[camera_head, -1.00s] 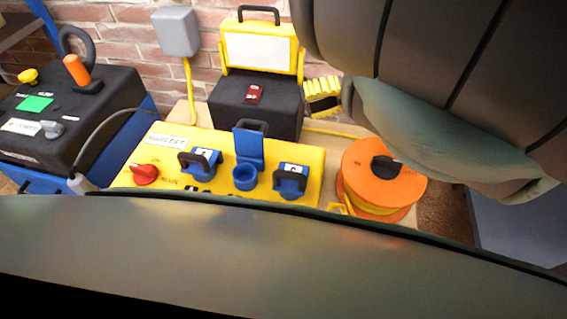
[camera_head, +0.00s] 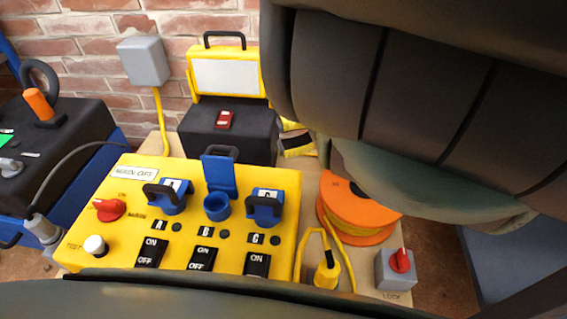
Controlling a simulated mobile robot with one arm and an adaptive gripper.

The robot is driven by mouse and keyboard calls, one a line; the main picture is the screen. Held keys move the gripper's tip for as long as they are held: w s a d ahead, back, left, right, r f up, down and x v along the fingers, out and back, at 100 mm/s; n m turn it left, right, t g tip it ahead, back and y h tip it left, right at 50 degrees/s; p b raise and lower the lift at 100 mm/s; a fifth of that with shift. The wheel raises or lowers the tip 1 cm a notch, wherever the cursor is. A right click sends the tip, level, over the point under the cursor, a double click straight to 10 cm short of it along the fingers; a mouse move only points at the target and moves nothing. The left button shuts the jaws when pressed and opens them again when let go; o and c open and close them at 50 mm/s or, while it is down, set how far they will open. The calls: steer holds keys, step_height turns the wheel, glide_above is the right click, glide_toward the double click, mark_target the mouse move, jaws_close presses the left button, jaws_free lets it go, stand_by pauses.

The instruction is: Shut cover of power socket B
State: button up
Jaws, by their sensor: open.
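Power socket B (camera_head: 216,208) is the middle blue round socket on the yellow panel (camera_head: 285,190), above the label B. Its blue cover (camera_head: 219,178) stands up open behind it, with a dark handle loop at the top, and the round opening shows empty. Blue socket A (camera_head: 170,200) to its left and blue socket C (camera_head: 264,211) to its right have their covers down.
Black switches stand before the sockets, with a red knob (camera_head: 109,209) at left. A black case with yellow lid (camera_head: 228,133) stands behind. An orange cable reel (camera_head: 358,210), a yellow plug (camera_head: 326,271) and a grey lock box (camera_head: 397,270) lie to the right.

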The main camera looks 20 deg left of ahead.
mark_target(223, 149)
steer(key=shift+s+a+r+p, duration=0.2)
steer(key=shift+s+a+p, duration=0.3)
steer(key=shift+a+p, duration=0.25)
steer(key=p+x, duration=0.2)
steer(key=x, duration=0.3)
steer(key=p+x, duration=0.2)
steer(key=x, duration=0.3)
steer(key=shift+s+f, duration=0.15)
steer(key=shift+f, duration=0.1)
steer(key=shift+s+a+p, duration=0.15)
steer(key=shift+a+p, duration=0.15)
steer(key=shift+a, duration=0.1)
steer(key=shift+o, duration=0.3)
jaws_close()
